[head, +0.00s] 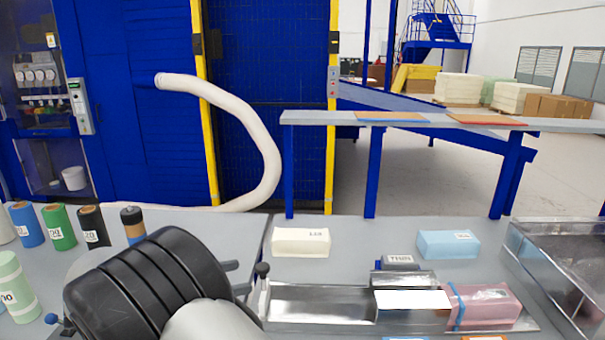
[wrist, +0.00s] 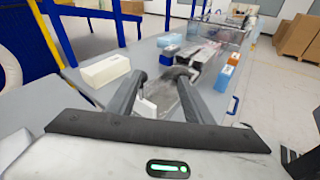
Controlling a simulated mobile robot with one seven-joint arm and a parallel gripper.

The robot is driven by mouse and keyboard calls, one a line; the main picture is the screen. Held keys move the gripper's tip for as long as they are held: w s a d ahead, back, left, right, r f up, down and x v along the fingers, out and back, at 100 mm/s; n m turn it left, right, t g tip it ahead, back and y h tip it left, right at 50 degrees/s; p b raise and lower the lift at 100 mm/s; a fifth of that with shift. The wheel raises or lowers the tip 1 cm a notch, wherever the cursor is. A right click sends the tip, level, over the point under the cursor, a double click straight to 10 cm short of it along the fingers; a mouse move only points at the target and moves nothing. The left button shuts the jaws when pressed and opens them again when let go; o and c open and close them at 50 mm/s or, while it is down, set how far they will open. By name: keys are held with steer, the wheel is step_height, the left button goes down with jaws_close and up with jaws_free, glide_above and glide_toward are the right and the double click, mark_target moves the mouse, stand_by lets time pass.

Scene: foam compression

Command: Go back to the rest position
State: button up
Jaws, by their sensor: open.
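My gripper (wrist: 160,82) is open in the wrist view, its two dark fingers apart over the near end of the metal press tray. I see nothing held between them. In the head view my arm fills the lower left, and the finger ends (head: 236,277) show just left of the metal press tray (head: 318,306). The cream foam block (head: 300,242) lies behind the tray; in the wrist view it is left of the fingers (wrist: 104,71). A pink foam block (head: 485,306) sits at the tray's right end, beside a white plate (head: 412,300).
A blue foam block (head: 448,244) and a dark labelled block (head: 397,262) lie behind the tray. A metal bin (head: 560,255) stands at right. Several coloured cylinders, including a green one (head: 58,228), stand at left. A raised grey shelf (head: 470,123) crosses behind the table.

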steer(key=s+d+r+m+g+y+p, duration=0.15)
steer(key=d+r+m, duration=0.25)
steer(key=d, duration=0.4)
steer(key=s+d+r+m+g+y+p, duration=0.1)
steer(key=s+d+r+m+g+y, duration=0.15)
steer(key=d, duration=0.55)
steer(key=s+d+r+m+g+y+p, duration=0.1)
steer(key=d+r+m+g+y, duration=0.15)
steer(key=d+r+m, duration=0.35)
steer(key=s+d+r+m+t+y+p, duration=0.1)
steer(key=s+d+r+m+y, duration=0.1)
steer(key=s, duration=0.5)
steer(key=s+d+r+m+t+y+p, duration=0.2)
steer(key=s+d+m+y, duration=0.2)
steer(key=s+d+m, duration=0.3)
steer(key=shift+d+m, duration=0.2)
steer(key=shift+m, duration=0.95)
steer(key=shift+s, duration=0.1)
